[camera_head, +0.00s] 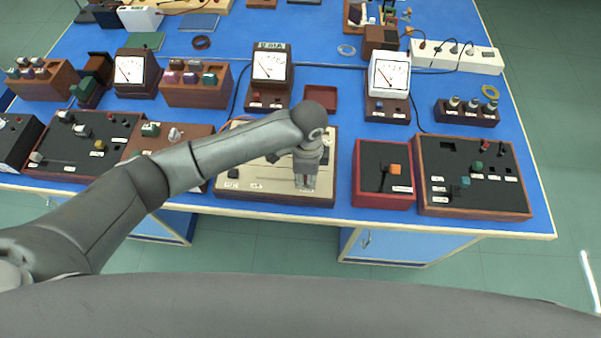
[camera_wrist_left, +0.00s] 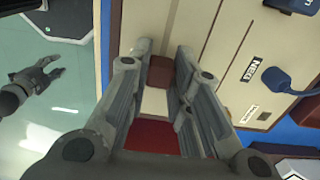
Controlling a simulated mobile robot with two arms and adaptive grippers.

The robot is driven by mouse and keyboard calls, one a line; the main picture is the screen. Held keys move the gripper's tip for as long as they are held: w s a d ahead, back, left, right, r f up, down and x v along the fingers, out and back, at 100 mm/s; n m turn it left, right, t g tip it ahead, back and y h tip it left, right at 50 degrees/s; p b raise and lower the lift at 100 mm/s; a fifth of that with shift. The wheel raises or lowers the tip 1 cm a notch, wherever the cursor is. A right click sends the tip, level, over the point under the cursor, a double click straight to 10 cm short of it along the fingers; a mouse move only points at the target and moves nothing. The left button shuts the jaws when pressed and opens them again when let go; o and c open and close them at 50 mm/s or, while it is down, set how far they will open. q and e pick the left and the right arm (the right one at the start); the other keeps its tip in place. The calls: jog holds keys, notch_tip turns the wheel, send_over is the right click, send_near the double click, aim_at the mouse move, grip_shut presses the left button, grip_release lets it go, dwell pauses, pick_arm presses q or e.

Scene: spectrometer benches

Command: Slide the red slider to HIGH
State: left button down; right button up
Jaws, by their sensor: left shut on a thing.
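My left gripper (camera_head: 307,188) points down over the right front part of a beige panel (camera_head: 318,150) with a dark wooden frame. In the left wrist view its two fingers (camera_wrist_left: 165,62) are closed around a dull red-brown block, which I take as the red slider (camera_wrist_left: 160,74). A pale patch and a brighter red surface show below it between the fingers; I cannot tell what they belong to. In the head view the fingers largely hide the slider. White labels (camera_head: 257,186) sit along the panel's front left.
A red box with an orange knob (camera_head: 394,169) stands close to the panel's right. A larger dark control box (camera_head: 470,199) is beyond it. A dial meter (camera_head: 269,66) stands behind the panel.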

pick_arm(q)
jog(key=shift+d, duration=0.2)
jog(key=c, duration=1.4)
grip_release()
jog(key=shift+d, duration=0.1)
jog(key=shift+o, duration=0.4)
notch_tip(320, 180, up, 12)
